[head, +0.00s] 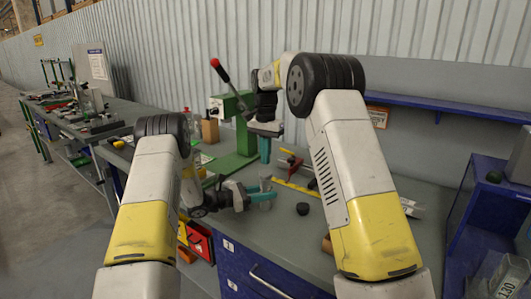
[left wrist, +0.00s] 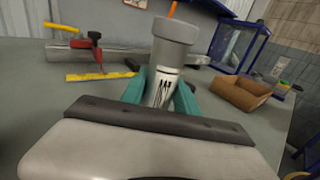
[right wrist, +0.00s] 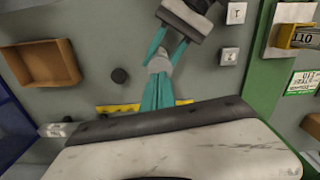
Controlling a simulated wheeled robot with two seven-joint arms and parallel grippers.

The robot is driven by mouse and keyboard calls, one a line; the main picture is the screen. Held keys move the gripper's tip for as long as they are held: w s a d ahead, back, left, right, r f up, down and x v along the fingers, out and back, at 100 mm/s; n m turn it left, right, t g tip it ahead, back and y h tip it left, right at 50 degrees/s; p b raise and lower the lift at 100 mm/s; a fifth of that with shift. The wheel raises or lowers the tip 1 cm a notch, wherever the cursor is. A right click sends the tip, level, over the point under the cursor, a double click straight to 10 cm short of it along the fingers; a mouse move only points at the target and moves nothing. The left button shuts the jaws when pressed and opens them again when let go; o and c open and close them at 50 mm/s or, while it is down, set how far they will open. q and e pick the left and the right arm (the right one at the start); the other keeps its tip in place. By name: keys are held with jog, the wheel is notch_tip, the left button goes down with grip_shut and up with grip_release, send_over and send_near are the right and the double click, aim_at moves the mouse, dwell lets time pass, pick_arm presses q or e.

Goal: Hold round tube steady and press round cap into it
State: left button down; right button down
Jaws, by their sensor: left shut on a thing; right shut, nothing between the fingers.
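My left gripper (head: 262,193) is shut around a pale tube (left wrist: 163,88) with dark print, held upright with slight tilt. A wider grey round piece (left wrist: 175,38) sits on the tube's top; I cannot tell whether it is the cap or the tube's own collar. My right gripper (head: 265,155) is shut and empty, fingers pointing down, higher and farther back in the head view. In the right wrist view its fingertips (right wrist: 158,80) appear just beside the grey top (right wrist: 160,63). A dark round piece (head: 303,208) lies on the table to the right of the tube.
A green press (head: 235,125) with a red-tipped lever stands behind. A yellow ruler (head: 297,187) and red-handled tool (head: 291,164) lie on the table. A brown open box (right wrist: 46,64) and a blue rack (head: 483,205) are to the side.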

aim_at(266, 172)
notch_tip(266, 172, up, 11)
jog(key=shift+r, duration=0.2)
dwell(0.5)
pick_arm(q)
jog(key=c, duration=0.8)
grip_release()
jog(key=shift+c, duration=0.2)
